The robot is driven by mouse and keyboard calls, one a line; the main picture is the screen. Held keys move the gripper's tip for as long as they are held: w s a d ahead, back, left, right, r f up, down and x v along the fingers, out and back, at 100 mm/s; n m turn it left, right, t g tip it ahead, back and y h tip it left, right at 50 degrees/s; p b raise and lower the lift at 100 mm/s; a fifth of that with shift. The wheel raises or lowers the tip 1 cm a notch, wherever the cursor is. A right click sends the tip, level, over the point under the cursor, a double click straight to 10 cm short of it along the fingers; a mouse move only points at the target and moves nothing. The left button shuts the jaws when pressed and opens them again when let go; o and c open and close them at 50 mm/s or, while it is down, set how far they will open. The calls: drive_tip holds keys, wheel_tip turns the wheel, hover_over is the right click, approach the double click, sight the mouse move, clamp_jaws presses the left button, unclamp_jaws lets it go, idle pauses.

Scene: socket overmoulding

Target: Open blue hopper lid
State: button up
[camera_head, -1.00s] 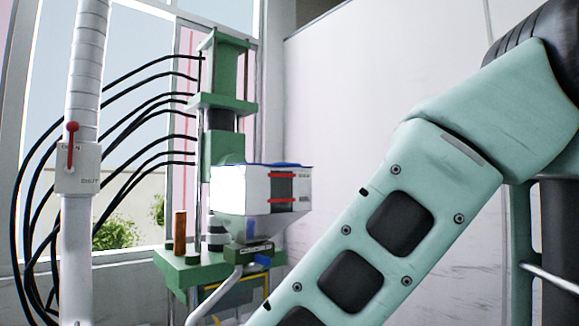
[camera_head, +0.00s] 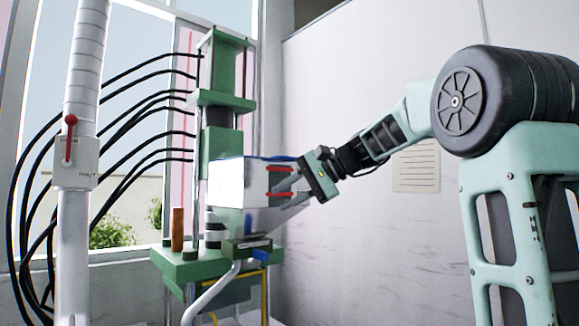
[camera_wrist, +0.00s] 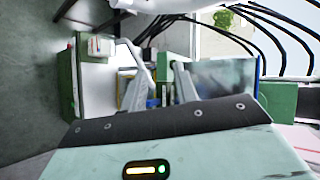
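The hopper is a white and grey box (camera_head: 228,182) on the green machine in the head view. Its blue lid (camera_head: 270,158) shows as a thin, flat blue edge along the top and looks closed. The hopper also shows in the wrist view (camera_wrist: 225,78), turned sideways, with a blue edge (camera_wrist: 259,72) at its right. My gripper (camera_head: 277,196) is at the hopper's right side, below the lid, its fingers pointing left. In the wrist view my gripper (camera_wrist: 163,80) has its two fingers apart with nothing held between them. Whether a finger touches the hopper is unclear.
The green press column (camera_head: 222,100) with black hoses (camera_head: 130,70) stands behind and left of the hopper. A white pipe (camera_head: 80,240) with a red lever (camera_head: 69,138) is at left. A sheet of paper (camera_head: 416,166) hangs on the right wall. The space above the hopper's right side looks free.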

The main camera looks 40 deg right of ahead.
sight(289, 158)
drive_tip(key=s+d+r+m+t+h, duration=0.15)
drive_tip(key=s+d+r+t, duration=0.4)
drive_tip(key=d+r, duration=0.75)
drive_tip(key=shift+m+g, duration=0.35)
drive_tip(key=shift+m, duration=0.1)
drive_tip(key=shift+d+p+x, duration=0.15)
drive_tip(key=shift+p+x, duration=0.95)
drive_tip(key=shift+x, duration=2.8)
drive_tip(key=shift+d+p+x, duration=0.15)
drive_tip(key=shift+p+x, duration=0.9)
drive_tip(key=shift+x, duration=2.8)
drive_tip(key=shift+w+f, duration=0.1)
drive_tip(key=shift+w, duration=0.05)
drive_tip(key=shift+c, duration=0.3)
clamp_jaws()
